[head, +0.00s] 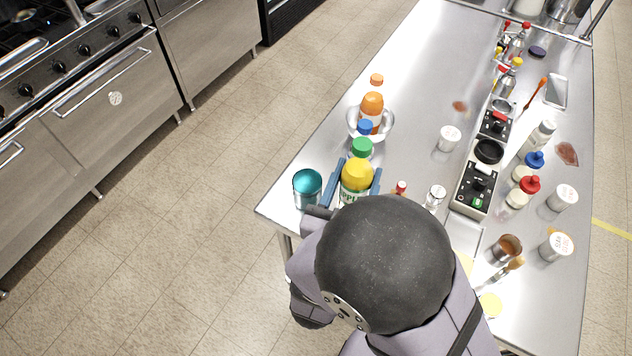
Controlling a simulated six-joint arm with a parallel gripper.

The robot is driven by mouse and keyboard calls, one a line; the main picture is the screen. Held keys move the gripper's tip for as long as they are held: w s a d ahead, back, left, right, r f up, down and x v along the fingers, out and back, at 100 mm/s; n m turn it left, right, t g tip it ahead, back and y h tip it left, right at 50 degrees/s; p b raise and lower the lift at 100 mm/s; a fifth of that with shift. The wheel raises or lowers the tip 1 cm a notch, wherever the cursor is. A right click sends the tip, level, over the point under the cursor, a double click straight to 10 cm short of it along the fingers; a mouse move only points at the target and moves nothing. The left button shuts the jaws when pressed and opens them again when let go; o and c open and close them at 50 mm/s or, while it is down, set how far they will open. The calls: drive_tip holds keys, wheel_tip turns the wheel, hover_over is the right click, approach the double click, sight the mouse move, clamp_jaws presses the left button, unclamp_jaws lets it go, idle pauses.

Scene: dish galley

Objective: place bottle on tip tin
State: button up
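A bottle with a yellow cap and a partly readable green-lettered label (356,176) stands near the table's left front edge. My gripper (358,184) has blue fingers on both sides of this bottle. Whether they press on it or stand apart cannot be told. My arm hides the bottle's lower part. A teal metal tin (307,187) stands just left of the gripper, near the table's corner; it may be the tip tin, but no label is readable. Bottles with a green cap (362,148), a blue cap (365,128) and an orange top (371,105) stand behind the yellow-capped one.
A clear bowl (388,122) surrounds the orange-topped bottle's base. A white-lidded jar (449,138), a small red-capped bottle (401,188) and a glass shaker (435,197) stand to the right. A long grey unit (464,190) and more bottles fill the right side.

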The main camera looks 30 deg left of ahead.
drive_tip(key=w+a+r+b, duration=0.2)
drive_tip(key=a+r, duration=0.8)
drive_tip(key=a, duration=0.1)
wheel_tip(320, 180, down, 11)
drive_tip(key=a+p, duration=0.1)
drive_tip(key=p, duration=0.1)
drive_tip(key=shift+a+h, duration=0.3)
drive_tip(key=shift+a, duration=0.05)
idle(0.4)
drive_tip(key=shift+f, duration=0.15)
drive_tip(key=o, duration=1.5)
